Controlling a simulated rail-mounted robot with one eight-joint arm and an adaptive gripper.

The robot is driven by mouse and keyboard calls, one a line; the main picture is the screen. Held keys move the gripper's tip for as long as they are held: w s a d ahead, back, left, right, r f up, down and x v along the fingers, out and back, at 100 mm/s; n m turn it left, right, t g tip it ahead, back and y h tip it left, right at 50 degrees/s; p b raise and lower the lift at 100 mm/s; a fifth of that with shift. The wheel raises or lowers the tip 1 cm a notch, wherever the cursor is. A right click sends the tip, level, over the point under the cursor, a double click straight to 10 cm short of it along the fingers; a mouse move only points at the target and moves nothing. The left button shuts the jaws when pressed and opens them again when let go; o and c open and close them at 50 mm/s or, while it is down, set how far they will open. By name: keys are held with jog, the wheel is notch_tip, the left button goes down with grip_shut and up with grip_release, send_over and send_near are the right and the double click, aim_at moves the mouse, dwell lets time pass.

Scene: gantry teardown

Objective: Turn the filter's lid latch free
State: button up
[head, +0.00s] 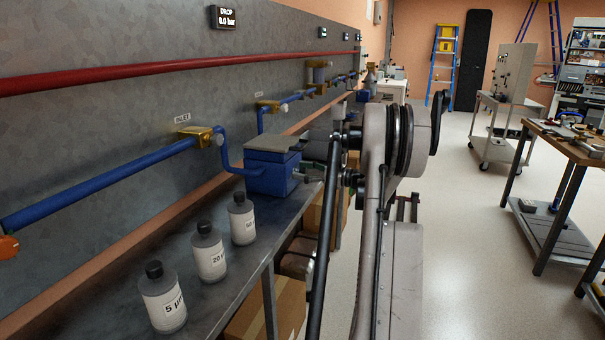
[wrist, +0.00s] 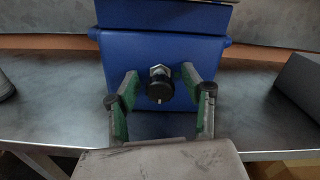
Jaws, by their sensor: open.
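The filter is a blue box (head: 270,178) with a grey lid (head: 272,144), standing on the bench in the head view. Its blue front fills the middle of the wrist view (wrist: 120,62). A round black latch knob (wrist: 160,91) with a metal nut behind it sits on that front. My gripper (wrist: 159,76) is open, with one green-padded finger on each side of the knob. Gaps show between the fingers and the knob, and I see no contact. In the head view my arm partly hides the gripper, and the knob cannot be made out.
Bottles marked 5 µ (head: 163,300) and 20 µ (head: 209,252), and a third bottle (head: 241,220), stand on the bench nearer the camera. A blue pipe (head: 110,180) runs along the wall to the filter. A grey block (wrist: 300,84) is right of the filter in the wrist view.

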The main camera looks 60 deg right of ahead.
grip_shut()
dwell(0.3)
jog(key=shift+n, duration=0.3)
jog(key=n, duration=0.3)
jog(key=shift+n, duration=0.3)
jog(key=n, duration=0.4)
jog(key=shift+a+n+p, duration=0.1)
jog(key=shift+n+p, duration=0.2)
jog(key=n, duration=0.4)
jog(key=shift+f, duration=0.1)
jog(key=n, duration=0.5)
